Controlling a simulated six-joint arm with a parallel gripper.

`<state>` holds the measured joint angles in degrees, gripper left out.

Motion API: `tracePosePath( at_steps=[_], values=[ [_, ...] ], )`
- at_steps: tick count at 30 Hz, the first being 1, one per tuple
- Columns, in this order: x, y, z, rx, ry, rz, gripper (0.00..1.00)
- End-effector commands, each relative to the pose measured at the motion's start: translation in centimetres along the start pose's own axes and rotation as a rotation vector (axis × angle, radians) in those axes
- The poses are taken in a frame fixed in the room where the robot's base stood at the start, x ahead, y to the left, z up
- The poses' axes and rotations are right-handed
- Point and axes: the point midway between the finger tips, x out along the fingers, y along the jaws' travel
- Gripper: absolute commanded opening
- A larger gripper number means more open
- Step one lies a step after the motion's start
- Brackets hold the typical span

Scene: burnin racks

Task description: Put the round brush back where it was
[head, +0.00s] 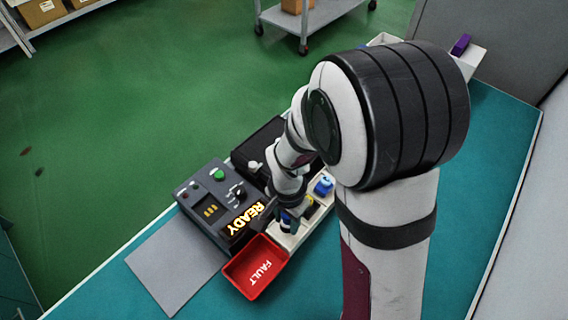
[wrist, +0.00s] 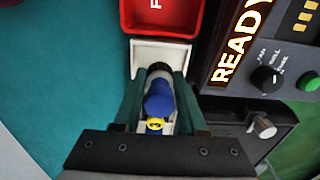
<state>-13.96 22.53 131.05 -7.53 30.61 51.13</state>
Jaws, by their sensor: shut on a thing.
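In the wrist view a round item, probably the round brush (wrist: 158,97), has a blue body, a grey band and a dark end. My gripper (wrist: 158,88) has its two fingers on either side of it and is shut on it. Below the brush is a narrow white tray (wrist: 146,53) with compartments; its end compartment looks empty. A yellow item (wrist: 155,125) with a dark mark lies behind the brush. In the head view my gripper (head: 286,222) is low over the tray (head: 284,243). Whether the brush touches the tray floor is hidden.
A red FAULT bin (head: 254,268) adjoins the tray's near end. A dark control box (head: 208,203) with a lit READY sign (head: 247,218) stands left of the tray. A blue item (head: 324,185) sits farther along the tray. A grey mat (head: 175,262) lies at the left.

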Motion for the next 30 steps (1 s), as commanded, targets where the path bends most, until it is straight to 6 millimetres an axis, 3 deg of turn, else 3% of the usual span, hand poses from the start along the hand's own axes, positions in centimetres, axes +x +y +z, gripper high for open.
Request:
tracePosePath(
  at_steps=[3, 13, 14, 15, 25, 30],
  values=[
    [1.5, 0.1, 0.0, 0.000, -0.001, 0.001, 0.00],
    [1.8, 0.0, -0.1, 0.000, 0.000, 0.000, 0.00],
    [1.8, 0.0, -0.1, 0.000, 0.000, -0.001, 0.45],
    [1.8, 0.0, -0.1, 0.000, 0.001, -0.001, 0.52],
    [1.6, 0.0, -0.1, -0.001, 0.001, -0.002, 0.54],
    [-0.9, -0.1, -0.1, 0.000, 0.003, -0.005, 0.54]
  ],
)
